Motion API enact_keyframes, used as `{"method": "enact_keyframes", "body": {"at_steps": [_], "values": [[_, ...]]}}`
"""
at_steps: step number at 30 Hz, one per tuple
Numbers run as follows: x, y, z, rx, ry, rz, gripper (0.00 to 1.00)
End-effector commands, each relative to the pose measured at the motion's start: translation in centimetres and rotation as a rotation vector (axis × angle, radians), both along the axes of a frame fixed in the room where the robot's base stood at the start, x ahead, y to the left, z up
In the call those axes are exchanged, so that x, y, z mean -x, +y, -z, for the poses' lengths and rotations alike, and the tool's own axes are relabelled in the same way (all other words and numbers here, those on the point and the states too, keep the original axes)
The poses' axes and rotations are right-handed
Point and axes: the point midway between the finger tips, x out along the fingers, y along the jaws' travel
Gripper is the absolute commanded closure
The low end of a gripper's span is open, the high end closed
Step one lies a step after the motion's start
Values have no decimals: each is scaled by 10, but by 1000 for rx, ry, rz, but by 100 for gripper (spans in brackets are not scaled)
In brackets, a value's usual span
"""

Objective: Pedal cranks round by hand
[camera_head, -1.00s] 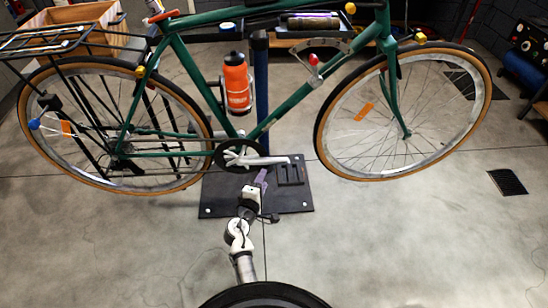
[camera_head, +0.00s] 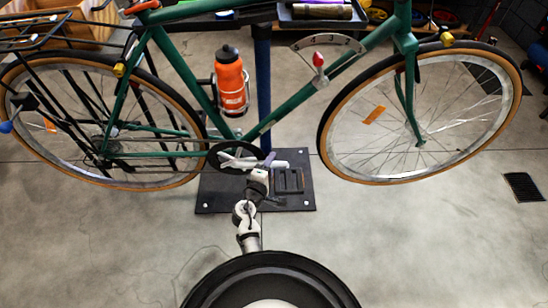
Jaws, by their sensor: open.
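The green bike (camera_head: 290,107) hangs on a blue stand post with its wheels side-on to me. The black chainring (camera_head: 214,160) is low in the middle. A silver crank arm (camera_head: 279,164) points right, about level. A flat black pedal (camera_head: 288,181) with slots shows at its end. My wrist hides part of the stand base.
The stand's dark base plate (camera_head: 225,196) lies on the concrete floor below the crank. The rear wheel (camera_head: 197,165) and front wheel (camera_head: 324,165) flank the crank. An orange bottle (camera_head: 230,80) sits on the frame. The front floor is mostly clear.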

Motion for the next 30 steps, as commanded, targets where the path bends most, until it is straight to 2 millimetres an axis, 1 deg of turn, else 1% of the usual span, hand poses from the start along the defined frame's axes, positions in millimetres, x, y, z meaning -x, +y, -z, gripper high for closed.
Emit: {"method": "enact_keyframes", "body": {"at_steps": [9,10,20,30], "values": [[1,0,1,0,0,0,55],[1,0,1,0,0,0,56],[1,0,1,0,0,0,99],[1,0,3,-14,0,0,100]]}}
